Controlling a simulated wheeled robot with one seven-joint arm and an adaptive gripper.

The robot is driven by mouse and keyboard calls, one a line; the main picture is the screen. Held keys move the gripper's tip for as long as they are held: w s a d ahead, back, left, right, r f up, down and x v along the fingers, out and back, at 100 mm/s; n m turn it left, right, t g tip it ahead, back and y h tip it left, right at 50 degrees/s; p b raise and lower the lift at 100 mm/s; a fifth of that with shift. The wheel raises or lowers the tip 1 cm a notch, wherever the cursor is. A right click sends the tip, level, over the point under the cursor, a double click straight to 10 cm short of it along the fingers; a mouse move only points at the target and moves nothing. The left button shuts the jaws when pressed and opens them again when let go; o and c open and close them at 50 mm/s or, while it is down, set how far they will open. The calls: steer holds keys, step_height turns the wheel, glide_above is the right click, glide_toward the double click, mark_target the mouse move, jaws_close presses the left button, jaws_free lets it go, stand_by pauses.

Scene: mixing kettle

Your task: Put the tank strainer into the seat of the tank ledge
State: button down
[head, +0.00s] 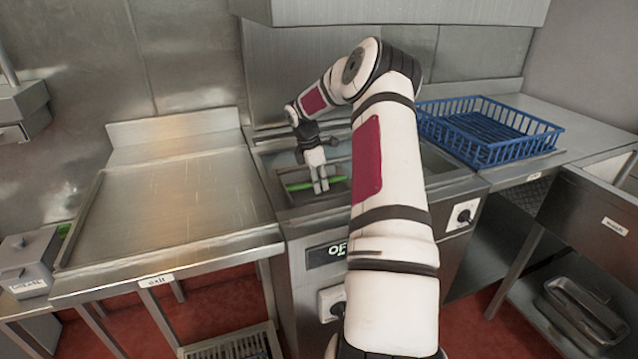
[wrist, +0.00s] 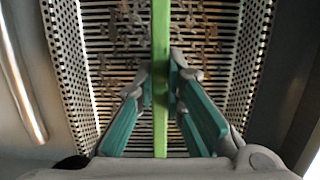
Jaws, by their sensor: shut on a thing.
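The tank strainer shows in the wrist view as a perforated metal basket (wrist: 218,50) with brown scraps on its floor. A green handle bar (wrist: 161,30) runs across it. My gripper (wrist: 160,82) is shut on this bar, one finger on each side. In the head view my gripper (head: 320,188) points down over the left part of the tank (head: 300,214), and the green bar (head: 298,187) shows on both sides of the fingers. The ledge seat is not clearly visible, and I cannot tell whether the strainer touches it.
A bare steel table marked exit (head: 180,200) stands left of the tank. A blue crate (head: 490,150) sits on the counter to the right. A hood (head: 390,12) hangs above the back. A grey lidded container (head: 30,262) is at far left.

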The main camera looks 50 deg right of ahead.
steer(key=shift+f, duration=0.2)
steer(key=c, duration=1.1)
jaws_free()
steer(key=shift+r, duration=0.1)
